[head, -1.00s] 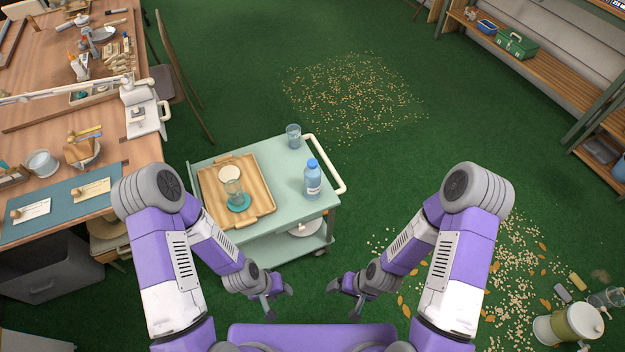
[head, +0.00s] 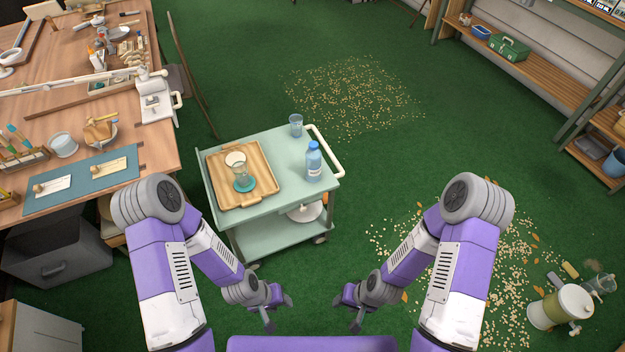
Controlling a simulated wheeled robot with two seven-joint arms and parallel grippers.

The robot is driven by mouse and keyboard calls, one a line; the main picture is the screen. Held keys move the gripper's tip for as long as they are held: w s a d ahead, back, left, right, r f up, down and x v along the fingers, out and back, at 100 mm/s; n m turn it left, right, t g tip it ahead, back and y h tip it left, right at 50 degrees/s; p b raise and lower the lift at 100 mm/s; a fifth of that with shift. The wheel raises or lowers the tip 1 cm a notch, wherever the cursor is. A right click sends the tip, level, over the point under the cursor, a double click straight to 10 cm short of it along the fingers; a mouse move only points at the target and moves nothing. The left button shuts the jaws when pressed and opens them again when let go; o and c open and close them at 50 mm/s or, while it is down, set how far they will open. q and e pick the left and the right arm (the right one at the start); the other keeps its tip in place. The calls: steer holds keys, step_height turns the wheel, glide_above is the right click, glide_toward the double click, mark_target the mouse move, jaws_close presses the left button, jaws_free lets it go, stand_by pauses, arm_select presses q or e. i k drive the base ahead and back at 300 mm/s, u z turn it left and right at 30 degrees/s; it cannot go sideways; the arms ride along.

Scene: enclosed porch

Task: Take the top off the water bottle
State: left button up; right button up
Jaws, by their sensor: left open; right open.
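The water bottle (head: 313,163) stands upright on the right part of the top of a pale green cart (head: 290,183). It is clear blue with a white label, and its blue top (head: 313,145) is on it. My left gripper (head: 278,311) is open and empty, low in front of the cart. My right gripper (head: 346,311) is open and empty, to the right of the left one. Both grippers are well apart from the bottle.
A wooden tray (head: 269,190) with a glass (head: 240,172) on a teal coaster lies left of the bottle. Another glass (head: 296,125) stands behind it. The cart has a white handle (head: 328,150). A cluttered workbench (head: 140,146) is at left. Scattered bits cover the floor at right.

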mark_target(314, 158)
steer(key=u, duration=1.3)
steer(key=i, duration=0.7)
steer(key=z, duration=0.35)
